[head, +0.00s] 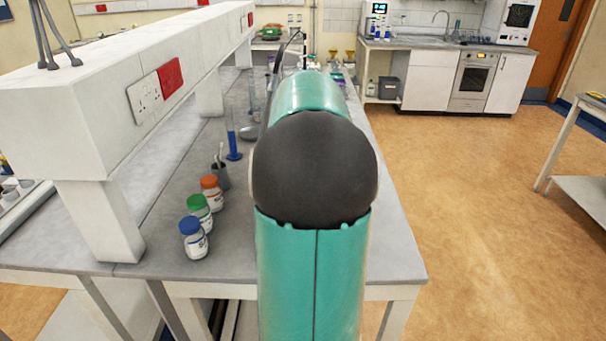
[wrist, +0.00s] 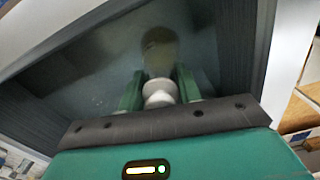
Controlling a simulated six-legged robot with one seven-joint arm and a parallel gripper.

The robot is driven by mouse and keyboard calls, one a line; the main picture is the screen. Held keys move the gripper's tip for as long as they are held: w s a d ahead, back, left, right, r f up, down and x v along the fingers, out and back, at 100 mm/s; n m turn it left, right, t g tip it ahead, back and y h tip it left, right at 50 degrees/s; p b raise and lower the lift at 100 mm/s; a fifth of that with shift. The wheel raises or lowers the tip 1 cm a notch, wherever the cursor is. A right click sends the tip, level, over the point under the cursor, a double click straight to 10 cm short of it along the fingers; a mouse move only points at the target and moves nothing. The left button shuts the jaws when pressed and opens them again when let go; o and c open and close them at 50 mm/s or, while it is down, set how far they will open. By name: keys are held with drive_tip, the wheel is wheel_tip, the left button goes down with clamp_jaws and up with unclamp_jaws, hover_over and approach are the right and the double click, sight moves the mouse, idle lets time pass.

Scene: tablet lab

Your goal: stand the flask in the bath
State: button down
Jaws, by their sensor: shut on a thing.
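In the wrist view my gripper (wrist: 160,72) has its two green fingers shut on either side of the pale neck of the flask (wrist: 158,48). The flask's rounded, brownish see-through body lies beyond the fingertips. Around and behind it is a grey-walled basin, which looks like the bath (wrist: 232,52), with a pale rim. The flask is over or inside this basin; I cannot tell whether it touches the bottom. In the head view my arm hides the gripper, flask and bath.
On the bench (head: 395,262) at left stand jars with blue (head: 194,240), green (head: 200,212) and orange (head: 211,192) lids. Behind them are a dark cup (head: 220,176) and a blue-based cylinder (head: 232,140). A white raised shelf (head: 130,75) runs along the left.

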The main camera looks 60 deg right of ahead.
drive_tip(key=shift+a+r, duration=0.1)
drive_tip(key=shift+a, duration=0.05)
drive_tip(key=c, duration=1)
unclamp_jaws()
drive_tip(key=shift+o, duration=0.2)
wheel_tip(320, 180, up, 12)
